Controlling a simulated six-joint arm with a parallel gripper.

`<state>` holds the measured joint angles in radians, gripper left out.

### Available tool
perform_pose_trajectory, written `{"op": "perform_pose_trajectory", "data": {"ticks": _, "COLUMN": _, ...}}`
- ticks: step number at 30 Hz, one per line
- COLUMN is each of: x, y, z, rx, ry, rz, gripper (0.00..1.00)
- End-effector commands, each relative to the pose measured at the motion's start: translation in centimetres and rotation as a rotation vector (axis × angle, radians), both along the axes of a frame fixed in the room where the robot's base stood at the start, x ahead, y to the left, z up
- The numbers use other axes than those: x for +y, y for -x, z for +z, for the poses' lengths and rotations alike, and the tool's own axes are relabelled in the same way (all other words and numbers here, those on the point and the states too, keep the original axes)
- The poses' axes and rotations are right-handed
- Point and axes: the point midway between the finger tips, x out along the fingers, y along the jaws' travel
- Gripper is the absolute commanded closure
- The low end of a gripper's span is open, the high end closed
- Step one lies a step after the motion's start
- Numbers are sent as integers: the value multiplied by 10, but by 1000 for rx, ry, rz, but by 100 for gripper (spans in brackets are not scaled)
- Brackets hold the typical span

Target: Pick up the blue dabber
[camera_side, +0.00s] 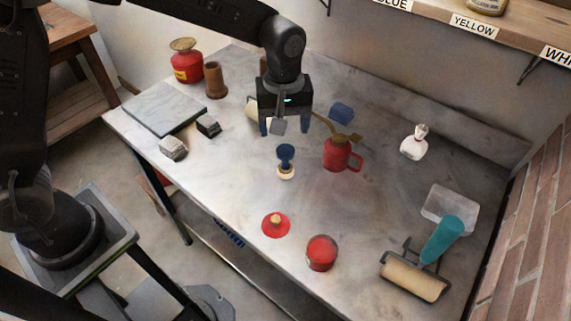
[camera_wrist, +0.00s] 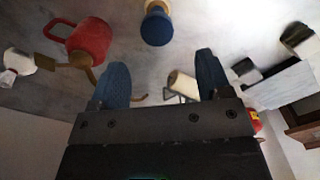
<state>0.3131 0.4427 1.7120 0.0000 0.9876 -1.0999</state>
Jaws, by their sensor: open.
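The blue dabber (camera_side: 285,154) stands on the metal table near its middle, with a blue upper part and a pale, cream-coloured foot. It also shows at the top of the wrist view (camera_wrist: 157,28), beyond the fingertips and roughly centred between them. My gripper (camera_side: 284,127) has blue fingers pointing down and is open with nothing between them. It hangs above and a little behind the dabber in the side view, apart from it. Both fingers also show in the wrist view (camera_wrist: 161,70).
A red oil can (camera_side: 336,155) with a brass spout stands close right of the dabber. A red disc with a knob (camera_side: 276,224) and a red jar (camera_side: 321,253) lie in front. A grey slab (camera_side: 165,108) is left.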

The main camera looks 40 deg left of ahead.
Motion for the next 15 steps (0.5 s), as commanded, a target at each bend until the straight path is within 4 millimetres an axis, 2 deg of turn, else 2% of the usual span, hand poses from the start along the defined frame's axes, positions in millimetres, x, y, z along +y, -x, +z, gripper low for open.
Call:
{"op": "perform_pose_trajectory", "data": {"ticks": 3, "x": 0, "y": 0, "z": -18, "rx": 3, "ry": -1, "rz": -1, "gripper": 29}}
{"op": "perform_pose_trajectory", "data": {"ticks": 10, "x": -1, "y": 1, "z": -33, "rx": 1, "ry": 0, "rz": -1, "gripper": 29}}
{"op": "perform_pose_trajectory", "data": {"ticks": 15, "x": -7, "y": 4, "z": -58, "rx": 3, "ry": -1, "rz": -2, "gripper": 29}}
